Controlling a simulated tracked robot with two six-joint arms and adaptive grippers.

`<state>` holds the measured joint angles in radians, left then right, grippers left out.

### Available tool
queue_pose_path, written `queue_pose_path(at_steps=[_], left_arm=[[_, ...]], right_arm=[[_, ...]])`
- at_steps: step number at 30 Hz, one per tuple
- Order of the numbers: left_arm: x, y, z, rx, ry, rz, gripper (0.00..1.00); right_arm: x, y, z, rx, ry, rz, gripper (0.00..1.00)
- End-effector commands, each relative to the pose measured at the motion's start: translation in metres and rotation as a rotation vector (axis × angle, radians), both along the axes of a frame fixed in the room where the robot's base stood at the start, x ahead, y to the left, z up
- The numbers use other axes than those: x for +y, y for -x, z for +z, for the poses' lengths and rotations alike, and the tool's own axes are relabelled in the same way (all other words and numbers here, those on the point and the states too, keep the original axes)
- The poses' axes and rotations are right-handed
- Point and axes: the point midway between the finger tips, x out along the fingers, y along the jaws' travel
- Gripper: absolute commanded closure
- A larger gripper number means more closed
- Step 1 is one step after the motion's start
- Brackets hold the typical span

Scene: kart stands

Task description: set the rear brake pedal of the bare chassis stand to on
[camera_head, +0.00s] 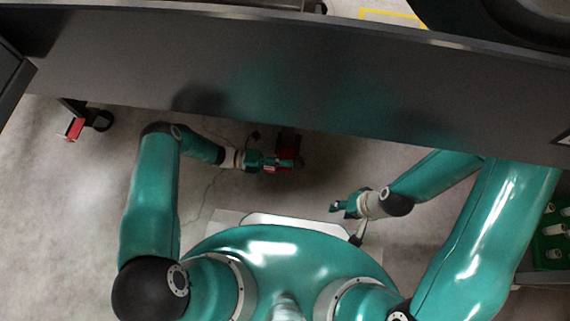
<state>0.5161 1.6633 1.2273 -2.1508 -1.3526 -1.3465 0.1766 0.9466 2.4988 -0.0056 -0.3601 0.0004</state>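The stand shows as a wide dark grey panel (130,75) crossing the upper picture. A red brake pedal (288,140) sits low under the panel's near edge, near the picture's middle. My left gripper (297,163) is at this pedal and overlaps its near side; I cannot tell whether they touch. Its fingers are too small to read as open or shut. Another red pedal (72,128) sits beside a black caster at the far left, away from both grippers. My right gripper (336,207) is apart from the pedals, over the floor; its finger state is unclear. The pedal's setting cannot be read.
The grey floor (60,230) is clear at the left. A thin cable lies on the floor near my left forearm. A green crate (550,247) with pale items stands at the right edge. The panel hides what lies beneath it. A yellow floor marking shows at the top.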

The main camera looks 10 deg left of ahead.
Motion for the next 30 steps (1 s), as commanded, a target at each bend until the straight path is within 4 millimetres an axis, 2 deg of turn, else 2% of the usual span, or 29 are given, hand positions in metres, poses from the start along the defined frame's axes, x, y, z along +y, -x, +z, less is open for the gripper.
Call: queue_pose_path(at_steps=[8,12,14,30], left_arm=[[-0.0014,0.0,-0.0001,0.0,0.0,0.0,0.7],[-0.0013,0.0,0.0,0.0,0.0,0.0,0.93],[-0.0013,0.0,0.0,0.0,0.0,-0.001,1.0],[-0.0017,0.004,-0.0013,-0.008,-0.003,0.001,1.0]], right_arm=[[0.0,0.0,0.0,0.0,0.0,0.0,0.6],[0.0,0.0,0.0,0.0,0.0,0.0,0.6],[0.0,0.0,0.0,0.0,0.0,0.0,0.6],[0.0,0.0001,0.0013,0.0,0.0,0.0,0.6]])
